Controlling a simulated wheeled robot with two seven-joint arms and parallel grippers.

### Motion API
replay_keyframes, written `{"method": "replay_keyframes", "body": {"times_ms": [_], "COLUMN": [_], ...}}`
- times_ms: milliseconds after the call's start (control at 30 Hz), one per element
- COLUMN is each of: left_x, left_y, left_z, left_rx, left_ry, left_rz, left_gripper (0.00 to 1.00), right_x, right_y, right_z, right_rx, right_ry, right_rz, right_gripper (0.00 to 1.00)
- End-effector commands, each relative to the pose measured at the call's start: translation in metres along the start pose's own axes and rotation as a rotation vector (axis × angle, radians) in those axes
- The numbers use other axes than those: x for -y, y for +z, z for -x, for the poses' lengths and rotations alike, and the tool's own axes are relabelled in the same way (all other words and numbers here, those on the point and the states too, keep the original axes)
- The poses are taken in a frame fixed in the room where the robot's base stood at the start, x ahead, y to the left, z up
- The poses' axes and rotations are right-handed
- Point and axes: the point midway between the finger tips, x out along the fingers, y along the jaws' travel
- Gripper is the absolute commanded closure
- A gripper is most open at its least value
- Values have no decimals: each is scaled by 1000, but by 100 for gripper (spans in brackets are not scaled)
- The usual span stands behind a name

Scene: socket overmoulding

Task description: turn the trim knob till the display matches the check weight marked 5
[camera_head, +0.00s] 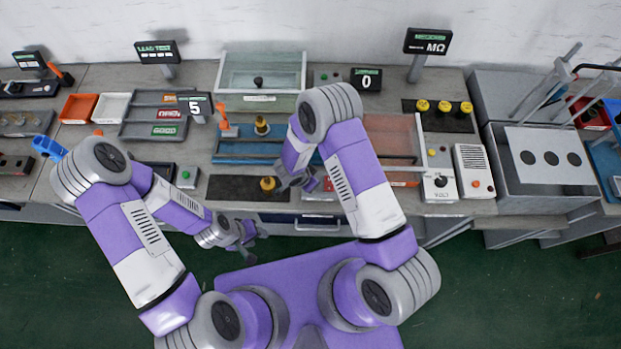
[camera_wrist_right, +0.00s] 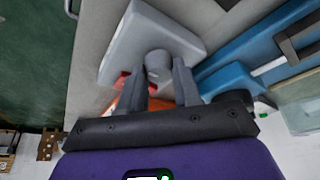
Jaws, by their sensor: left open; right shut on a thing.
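My right gripper (camera_wrist_right: 160,78) is shut on a grey round knob (camera_wrist_right: 157,62) on a light grey box in the right wrist view. In the head view my right gripper (camera_head: 298,182) is low in the middle, and the knob is hidden under the arm. A small dark sign (camera_head: 194,105) reads 5. A dark display (camera_head: 366,79) at the back reads 0. I cannot tell which object is the check weight. My left gripper (camera_head: 246,241) is open and empty, in front of the bench edge.
A brass-coloured piece (camera_head: 268,184) stands on a black mat left of my right gripper. A blue tray (camera_head: 235,148) lies behind it. A glass-sided case (camera_head: 262,75) stands at the back. A white unit with a dial (camera_head: 440,187) is to the right.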

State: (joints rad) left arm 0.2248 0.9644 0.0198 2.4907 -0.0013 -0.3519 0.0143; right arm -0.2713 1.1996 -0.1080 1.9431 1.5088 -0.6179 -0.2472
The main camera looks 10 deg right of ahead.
Motion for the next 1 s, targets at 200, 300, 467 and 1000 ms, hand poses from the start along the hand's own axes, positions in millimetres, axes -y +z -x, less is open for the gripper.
{"method": "replay_keyframes", "body": {"times_ms": [200,300,467,1000], "left_x": [0,0,0,-1], "left_y": [0,0,0,0], "left_z": [0,0,0,3], "left_rx": [0,0,0,0], "left_ry": [0,0,0,0], "left_rz": [0,0,0,0], "left_gripper": [57,57,57,57], "right_x": [-1,-1,-1,1], "right_y": [2,2,2,0], "right_z": [-1,-1,-1,23], "right_rx": [4,4,4,1], "right_ry": [3,3,3,-1], "right_rz": [-3,-2,-2,-1], "right_gripper": [98,98,54,43]}}
